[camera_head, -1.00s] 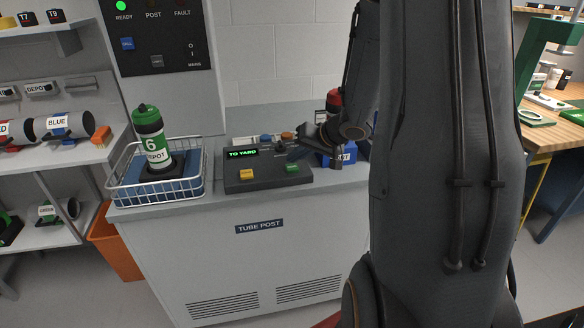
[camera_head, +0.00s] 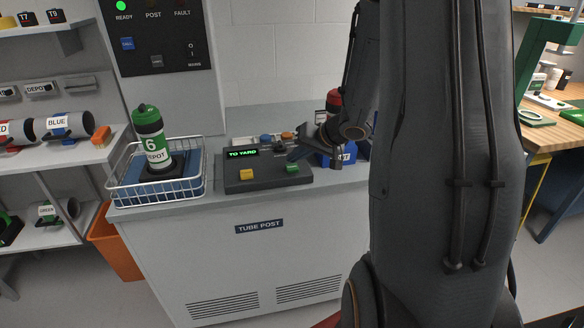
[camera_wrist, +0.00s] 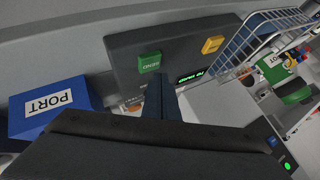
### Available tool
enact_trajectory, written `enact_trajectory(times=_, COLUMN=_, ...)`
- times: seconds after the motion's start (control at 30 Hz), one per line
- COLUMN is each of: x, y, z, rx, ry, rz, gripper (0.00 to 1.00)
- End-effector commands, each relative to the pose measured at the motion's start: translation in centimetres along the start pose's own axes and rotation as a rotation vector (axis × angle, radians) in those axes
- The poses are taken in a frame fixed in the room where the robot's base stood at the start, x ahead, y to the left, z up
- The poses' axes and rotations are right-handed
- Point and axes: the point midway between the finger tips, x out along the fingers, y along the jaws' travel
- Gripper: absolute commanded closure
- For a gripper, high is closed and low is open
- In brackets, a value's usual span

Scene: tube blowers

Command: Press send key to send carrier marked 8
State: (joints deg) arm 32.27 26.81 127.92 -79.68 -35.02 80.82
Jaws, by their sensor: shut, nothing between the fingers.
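The green send key (camera_head: 292,167) sits at the right front of the dark control panel (camera_head: 262,184) on the tube post cabinet. In the wrist view the send key (camera_wrist: 149,63) stands just beyond my fingertips. My gripper (camera_head: 296,154) is shut and empty, just behind and above the key in the head view. In the wrist view my gripper (camera_wrist: 160,82) appears close to the key, but I cannot tell whether it touches. The display (camera_head: 242,153) reads TO YARD. A red-topped carrier (camera_head: 334,100) stands mostly hidden behind my arm; its number is not readable.
A yellow key (camera_head: 246,174) is at the panel's left front. A wire basket (camera_head: 124,191) to the left holds a green-topped carrier (camera_head: 150,130) marked 6 DEPOT. A blue block (camera_wrist: 52,108) labelled PORT stands beside the panel. The wall board's green READY lamp (camera_head: 121,6) is lit.

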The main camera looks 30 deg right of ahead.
Motion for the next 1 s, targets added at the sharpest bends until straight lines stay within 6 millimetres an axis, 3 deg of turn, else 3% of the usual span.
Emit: enact_trajectory(times=1.0, x=0.67, y=0.49, z=0.49, rx=0.000, ry=0.000, rz=0.000, gripper=1.00)
